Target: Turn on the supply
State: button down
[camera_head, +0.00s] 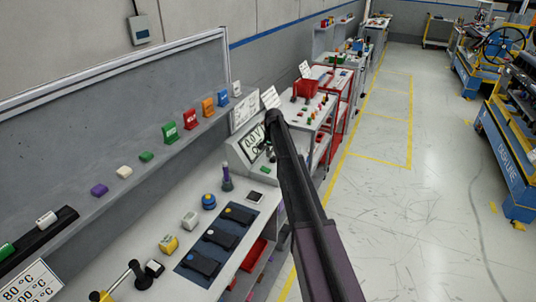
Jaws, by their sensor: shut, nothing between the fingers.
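A grey supply unit (237,155) with a slanted display (249,141) stands at the far end of the bench. The display shows large dark characters, apparently volts, partly covered by my arm. My arm reaches from the bottom right up to the unit. My gripper (268,151) is small and dark, close in front of the unit's right side. It appears shut and empty. The unit's switch or button cannot be made out; the arm and gripper hide part of the front. Whether the gripper touches the unit cannot be told.
A shelf (75,209) above holds several coloured blocks.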

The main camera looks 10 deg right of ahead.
notch_tip(320, 180, up, 6)
jog(key=p, duration=0.6)
send_over(264, 168)
jog(key=s+d, duration=0.3)
jog(key=shift+w, duration=0.25)
jog(key=shift+w+a+r+t+y, duration=0.2)
jog(key=shift+w+a+t+y, duration=0.1)
jog(key=shift+a, duration=0.2)
jog(key=shift+f+b, duration=0.25)
jog(key=shift+b, duration=0.2)
jog(key=f+b, duration=0.4)
jog(key=w+a+f+b, duration=0.1)
jog(key=f+b, duration=0.3)
jog(key=a+f+b, duration=0.1)
jog(key=f+b, duration=0.4)
jog(key=shift+w+f, duration=0.1)
jog(key=shift+w, duration=0.25)
dwell(0.5)
